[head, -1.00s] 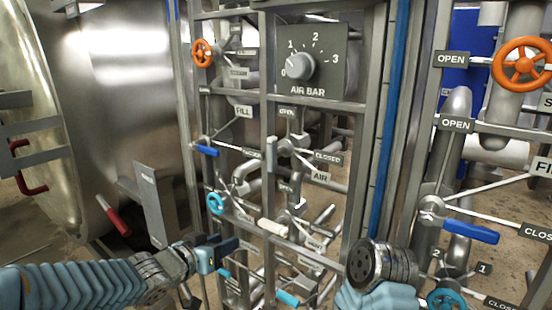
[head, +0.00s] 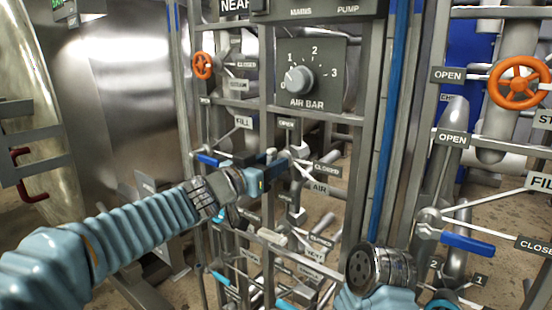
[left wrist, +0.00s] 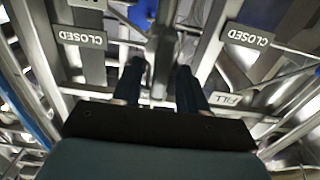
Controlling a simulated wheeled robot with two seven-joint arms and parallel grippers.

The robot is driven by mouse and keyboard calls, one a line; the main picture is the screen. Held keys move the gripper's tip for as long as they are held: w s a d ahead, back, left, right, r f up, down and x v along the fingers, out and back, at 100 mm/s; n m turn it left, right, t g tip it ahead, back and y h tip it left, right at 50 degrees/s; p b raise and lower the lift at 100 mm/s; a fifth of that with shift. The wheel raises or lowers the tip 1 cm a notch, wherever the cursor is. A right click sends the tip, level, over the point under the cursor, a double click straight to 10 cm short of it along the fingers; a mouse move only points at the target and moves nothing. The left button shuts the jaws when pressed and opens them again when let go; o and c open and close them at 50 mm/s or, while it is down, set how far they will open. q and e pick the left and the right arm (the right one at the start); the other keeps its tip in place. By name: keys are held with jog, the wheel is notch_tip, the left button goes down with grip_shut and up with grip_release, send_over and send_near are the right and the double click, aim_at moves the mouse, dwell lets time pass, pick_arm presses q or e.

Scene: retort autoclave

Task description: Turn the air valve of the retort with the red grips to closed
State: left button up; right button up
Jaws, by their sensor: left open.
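The air valve (head: 300,151) is in the middle of the pipe frame in the head view, with an OPEN plate (head: 287,124) above it, a CLOSED plate (head: 327,168) to its right and an AIR plate (head: 319,187) below. My left gripper (head: 272,168) is just left of the valve, its fingers pointing towards it; contact cannot be told. The gripper partly hides the valve's left side, and the lever's setting is unclear. In the left wrist view the two fingers (left wrist: 160,72) are apart, with grey metal parts beyond the gap. A red grip (head: 20,160) shows on the retort at left.
An AIR BAR dial (head: 299,79) is above the valve. An orange handwheel (head: 202,65) and a blue lever (head: 207,160) are to its left. Frame bars and pipes crowd my left gripper. A blue upright (head: 386,130) and a blue-handled lever (head: 468,243) are at right.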

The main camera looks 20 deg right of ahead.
pick_arm(q)
jog(key=shift+x, duration=1.25)
grip_shut()
